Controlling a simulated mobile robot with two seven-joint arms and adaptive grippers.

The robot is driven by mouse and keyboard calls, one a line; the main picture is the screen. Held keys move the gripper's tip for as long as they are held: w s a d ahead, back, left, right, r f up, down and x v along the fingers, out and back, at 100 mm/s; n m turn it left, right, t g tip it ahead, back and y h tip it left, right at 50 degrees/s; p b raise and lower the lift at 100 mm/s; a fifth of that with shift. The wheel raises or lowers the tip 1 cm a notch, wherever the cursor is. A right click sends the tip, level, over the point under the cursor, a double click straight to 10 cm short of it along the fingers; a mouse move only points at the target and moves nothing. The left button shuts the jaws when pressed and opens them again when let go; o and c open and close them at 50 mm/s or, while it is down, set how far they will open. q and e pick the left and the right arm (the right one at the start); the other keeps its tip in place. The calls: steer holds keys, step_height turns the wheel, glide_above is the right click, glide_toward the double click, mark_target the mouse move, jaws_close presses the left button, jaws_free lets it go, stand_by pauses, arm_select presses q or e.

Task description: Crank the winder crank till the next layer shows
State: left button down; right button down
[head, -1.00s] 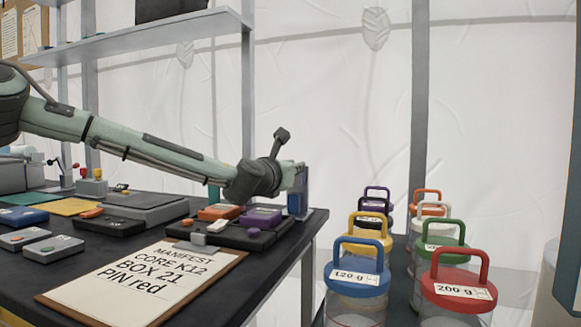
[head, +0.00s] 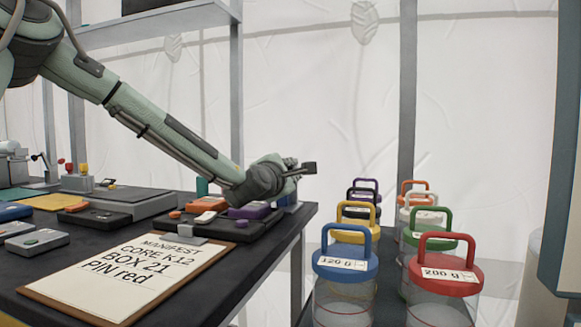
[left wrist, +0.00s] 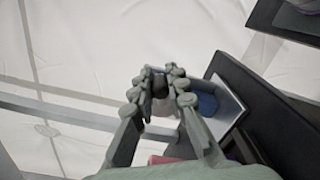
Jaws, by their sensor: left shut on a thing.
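My left gripper (left wrist: 159,75) is shut on the dark knob of the winder crank (left wrist: 160,88), seen between its fingertips in the left wrist view. The winder shows in the left wrist view as a blue part (left wrist: 206,99) beside a grey plate, just right of the fingers. In the head view only a bit of its blue (head: 287,200) shows behind my wrist, at the table's right end. The layer on the winder cannot be made out. My right gripper is not in view.
The dark table (head: 90,262) holds a manifest clipboard (head: 118,272) and a tray (head: 225,230) with orange and purple blocks. Lidded jars, such as the blue one (head: 345,267) and the red one (head: 445,272), stand right of the table. A shelf (head: 160,22) hangs above.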

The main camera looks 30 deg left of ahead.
arm_select(q)
step_height(320, 180, down, 2)
steer(key=m, duration=0.5)
steer(key=shift+d+f+m, duration=0.1)
steer(key=shift+m, duration=0.2)
steer(key=shift+a+f+m, duration=0.15)
steer(key=shift+f+m, duration=0.2)
steer(key=shift+m, duration=0.7)
steer(key=shift+a+f+m, duration=0.1)
steer(key=shift+f+m, duration=0.2)
steer(key=shift+m, duration=0.75)
steer(key=c, duration=1.5)
jaws_free()
steer(key=shift+s, duration=0.1)
steer(key=v, duration=1.2)
steer(key=shift+r, duration=0.1)
